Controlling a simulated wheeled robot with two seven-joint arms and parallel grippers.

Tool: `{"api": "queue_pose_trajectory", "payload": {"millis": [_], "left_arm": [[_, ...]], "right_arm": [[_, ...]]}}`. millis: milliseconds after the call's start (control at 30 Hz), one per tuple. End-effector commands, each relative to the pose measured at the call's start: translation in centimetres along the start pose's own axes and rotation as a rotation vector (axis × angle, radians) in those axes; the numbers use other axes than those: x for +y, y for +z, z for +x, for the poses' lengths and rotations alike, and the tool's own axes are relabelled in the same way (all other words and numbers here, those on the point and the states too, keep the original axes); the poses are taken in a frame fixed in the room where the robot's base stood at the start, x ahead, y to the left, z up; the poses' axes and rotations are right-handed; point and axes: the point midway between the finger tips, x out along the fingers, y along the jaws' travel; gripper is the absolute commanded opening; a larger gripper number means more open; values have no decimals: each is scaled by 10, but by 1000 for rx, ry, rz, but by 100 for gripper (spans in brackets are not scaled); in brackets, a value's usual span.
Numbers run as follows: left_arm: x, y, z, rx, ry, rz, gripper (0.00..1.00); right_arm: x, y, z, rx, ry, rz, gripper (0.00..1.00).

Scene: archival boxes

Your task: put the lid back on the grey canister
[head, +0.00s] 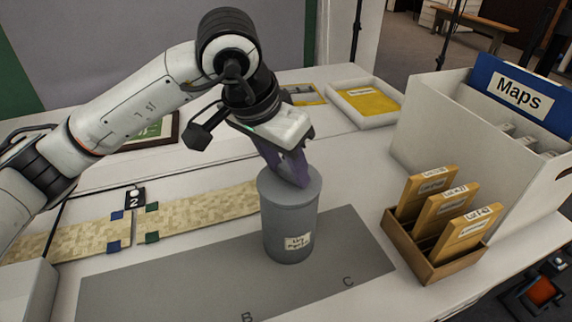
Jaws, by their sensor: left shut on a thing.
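The grey canister (289,227) stands upright on the grey mat (200,285), with a white label low on its front. A flat grey top, which looks like the lid (313,187), covers its mouth. My left gripper (297,178) comes down from above with its purplish fingers at the middle of that top, shut on the lid. The fingers hide the part they grip. I cannot tell whether the lid is fully seated or just resting at the rim. My right gripper is not in view.
A wooden rack (434,268) with several yellow folders stands right of the mat. Behind it is a large white box (440,125) with a blue Maps card (520,92). A white tray (384,118) lies at the back. A patterned strip (200,210) lies left of the canister.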

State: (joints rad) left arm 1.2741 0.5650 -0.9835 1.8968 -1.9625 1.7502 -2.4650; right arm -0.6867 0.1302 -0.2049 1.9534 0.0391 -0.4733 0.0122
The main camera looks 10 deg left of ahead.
Motion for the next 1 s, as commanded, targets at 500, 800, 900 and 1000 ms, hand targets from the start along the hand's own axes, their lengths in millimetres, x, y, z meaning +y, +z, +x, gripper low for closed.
{"api": "queue_pose_trajectory", "payload": {"millis": [500, 800, 900, 1000], "left_arm": [[0, 0, 1, 1, 0, 0, 18], [0, 1, 3, 2, -1, 0, 18], [0, 1, 2, 1, -1, -1, 18], [0, 1, 2, 1, -1, -1, 18]], "right_arm": [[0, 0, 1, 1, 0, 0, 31], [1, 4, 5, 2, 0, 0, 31], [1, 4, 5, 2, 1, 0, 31], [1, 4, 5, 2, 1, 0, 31]]}}
